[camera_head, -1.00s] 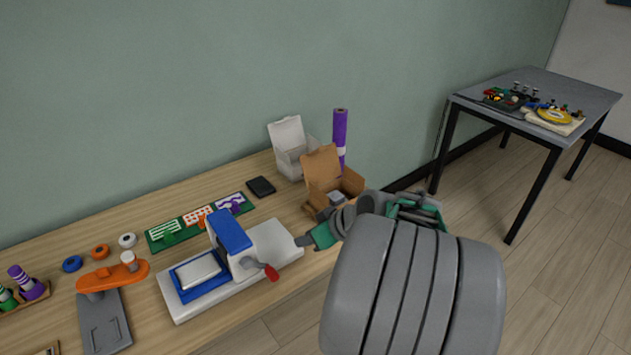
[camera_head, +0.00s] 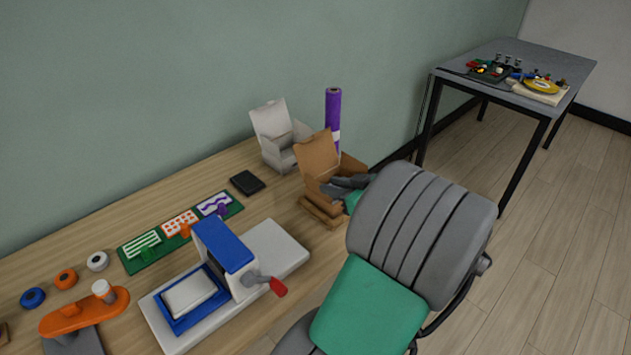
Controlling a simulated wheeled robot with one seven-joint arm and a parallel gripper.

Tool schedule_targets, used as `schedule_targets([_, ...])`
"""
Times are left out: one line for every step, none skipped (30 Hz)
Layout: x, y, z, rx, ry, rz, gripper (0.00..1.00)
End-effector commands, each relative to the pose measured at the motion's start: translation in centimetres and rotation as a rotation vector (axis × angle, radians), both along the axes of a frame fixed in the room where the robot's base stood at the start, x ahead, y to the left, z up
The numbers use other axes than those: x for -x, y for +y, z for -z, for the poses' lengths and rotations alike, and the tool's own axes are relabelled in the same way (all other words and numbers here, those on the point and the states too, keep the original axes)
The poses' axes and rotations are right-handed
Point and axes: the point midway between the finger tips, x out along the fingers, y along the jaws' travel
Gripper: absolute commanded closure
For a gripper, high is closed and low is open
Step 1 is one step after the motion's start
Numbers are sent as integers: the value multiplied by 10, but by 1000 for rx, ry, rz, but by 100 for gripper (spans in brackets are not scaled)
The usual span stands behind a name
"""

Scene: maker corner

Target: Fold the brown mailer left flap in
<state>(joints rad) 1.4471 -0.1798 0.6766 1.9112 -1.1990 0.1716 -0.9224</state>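The brown mailer (camera_head: 316,158) is an open cardboard box near the back right end of the wooden bench, with its back lid standing up. My gripper (camera_head: 338,188) reaches over the mailer's front from the right, with its dark fingers at or just above the box opening. My arm hides the mailer's right front side. The left flap cannot be told apart clearly from the box wall. The gap between the fingertips is too small and too covered to show whether they are open or shut.
A white open box (camera_head: 275,135) and a purple roll (camera_head: 333,118) stand close behind the mailer. A black wallet-like item (camera_head: 247,182) lies to the left. A blue and white press (camera_head: 228,258) stands in front. A grey table (camera_head: 500,90) is at the right.

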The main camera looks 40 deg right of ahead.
Motion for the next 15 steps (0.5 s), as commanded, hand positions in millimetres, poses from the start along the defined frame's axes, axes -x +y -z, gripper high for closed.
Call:
schedule_targets([-11,4,4,-2,1,-9,76])
schedule_targets([-17,3,6,-3,2,-10,76])
schedule_targets([-25,4,9,-3,1,-10,76])
schedule_targets([-30,4,12,-3,2,-10,76])
schedule_targets([-35,4,14,-3,2,-10,76])
schedule_targets([-41,3,17,-3,2,-8,76])
schedule_targets([-45,3,18,-3,3,-7,76])
schedule_targets([-48,3,19,-3,2,-6,76])
schedule_targets([-52,2,21,-2,1,-5,76])
schedule_targets([-53,2,22,-3,1,-4,76])
schedule_targets([-55,2,23,-3,2,-4,76])
schedule_targets([-55,2,23,-2,2,-2,76])
schedule_targets([-56,2,23,-2,2,-1,76])
schedule_targets([-56,1,23,-2,2,-1,76])
schedule_targets([-55,1,23,-1,2,0,76])
